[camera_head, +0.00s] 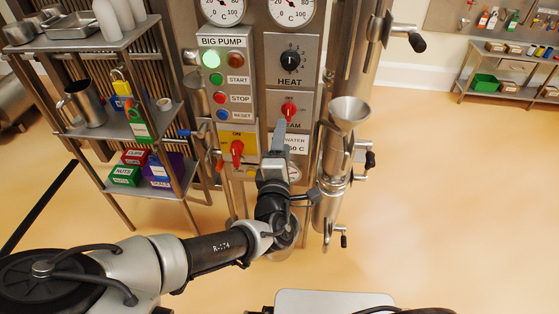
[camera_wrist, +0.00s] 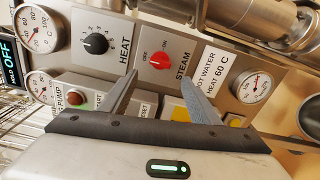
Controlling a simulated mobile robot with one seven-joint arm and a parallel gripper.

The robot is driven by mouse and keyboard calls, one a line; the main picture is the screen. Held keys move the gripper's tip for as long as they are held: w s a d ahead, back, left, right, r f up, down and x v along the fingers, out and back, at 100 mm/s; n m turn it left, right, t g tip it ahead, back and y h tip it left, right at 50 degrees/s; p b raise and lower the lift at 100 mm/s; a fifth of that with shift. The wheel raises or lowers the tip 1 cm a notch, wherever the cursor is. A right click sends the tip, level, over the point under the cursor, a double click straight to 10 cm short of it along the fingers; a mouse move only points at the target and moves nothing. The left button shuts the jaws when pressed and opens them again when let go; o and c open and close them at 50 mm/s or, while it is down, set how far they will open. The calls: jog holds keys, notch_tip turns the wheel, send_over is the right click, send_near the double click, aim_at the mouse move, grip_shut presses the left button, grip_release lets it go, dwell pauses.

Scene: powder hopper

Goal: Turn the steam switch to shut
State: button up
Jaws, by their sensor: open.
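The steam switch is a red knob (camera_head: 289,111) on a grey panel below the black HEAT knob. The red knob shows between and just beyond the fingertips, with nothing held. In the head view my gripper (camera_head: 281,132) is just below the knob and partly covers the STEAM label. Contact cannot be told.
The black HEAT knob (camera_head: 291,60) is above. The BIG PUMP panel (camera_head: 226,75) with its buttons and a red switch on yellow (camera_head: 237,150) are left. A metal funnel (camera_head: 349,112) and pipes stand close right. A shelf (camera_head: 120,130) stands left; floor at right is clear.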

jog(key=s+p, duration=0.3)
jog(key=s, duration=0.4)
jog(key=shift+s, duration=0.3)
jog(key=shift+a, duration=0.15)
